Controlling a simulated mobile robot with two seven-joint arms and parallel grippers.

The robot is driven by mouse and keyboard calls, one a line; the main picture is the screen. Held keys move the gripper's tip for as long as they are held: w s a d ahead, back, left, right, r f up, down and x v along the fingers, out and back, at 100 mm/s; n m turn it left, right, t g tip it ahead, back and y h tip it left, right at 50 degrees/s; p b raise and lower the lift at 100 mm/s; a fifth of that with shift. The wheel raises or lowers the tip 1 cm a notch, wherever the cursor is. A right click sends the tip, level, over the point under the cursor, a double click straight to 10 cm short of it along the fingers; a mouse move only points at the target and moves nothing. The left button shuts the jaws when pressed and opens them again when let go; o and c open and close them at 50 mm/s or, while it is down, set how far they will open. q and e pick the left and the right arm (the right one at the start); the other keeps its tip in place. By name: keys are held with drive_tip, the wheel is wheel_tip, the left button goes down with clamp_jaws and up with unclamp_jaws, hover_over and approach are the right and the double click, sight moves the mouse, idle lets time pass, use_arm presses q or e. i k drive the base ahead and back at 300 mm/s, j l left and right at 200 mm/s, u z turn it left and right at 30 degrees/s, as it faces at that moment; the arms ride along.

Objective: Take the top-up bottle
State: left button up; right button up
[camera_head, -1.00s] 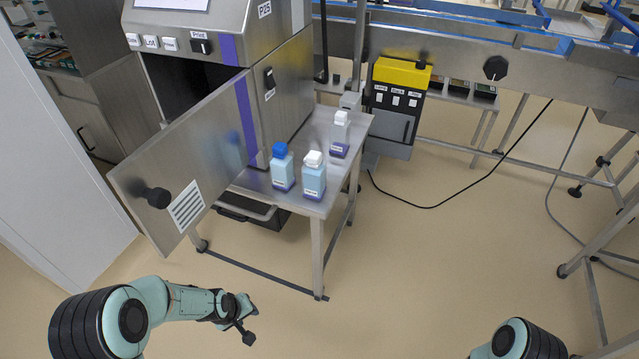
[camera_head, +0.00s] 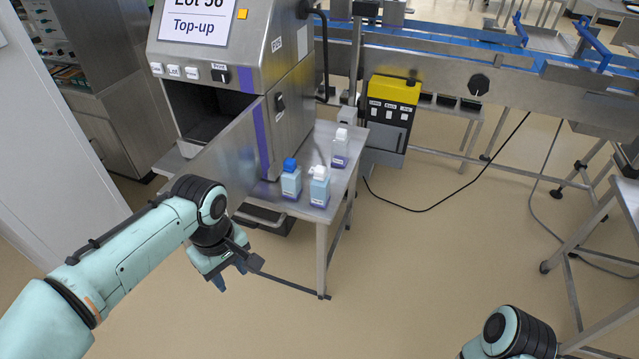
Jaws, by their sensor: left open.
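Three bottles stand upright on a small steel table (camera_head: 322,222) beside the machine: a blue-capped bottle (camera_head: 291,184), a white-capped bottle (camera_head: 319,190) to its right, and a slimmer pale bottle (camera_head: 340,150) behind them. Their labels are too small to read, so I cannot tell which is the top-up bottle. The machine's screen (camera_head: 195,22) reads "Lot 56" and "Top-up". My left gripper (camera_head: 231,276) is open and empty, pointing down, left of the table and short of the bottles in the picture. My right gripper is out of view; only part of that arm shows at the bottom.
The machine's open door (camera_head: 228,155) stands out to the left of the bottles, partly behind my left arm. A yellow-topped control box (camera_head: 394,90) hangs behind the table. A conveyor (camera_head: 450,60) runs across the back.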

sight(320, 189)
drive_tip(key=i+l+u, duration=0.15)
drive_tip(key=i+l, duration=0.15)
drive_tip(key=i+l+u, duration=0.15)
drive_tip(key=i+l, duration=0.2)
drive_tip(key=i+l+u, duration=0.15)
drive_tip(key=i+l, duration=0.15)
drive_tip(key=i+l+u, duration=0.2)
drive_tip(key=l, duration=0.25)
drive_tip(key=i+l+u, duration=0.15)
drive_tip(key=i+l, duration=0.15)
drive_tip(key=l, duration=0.15)
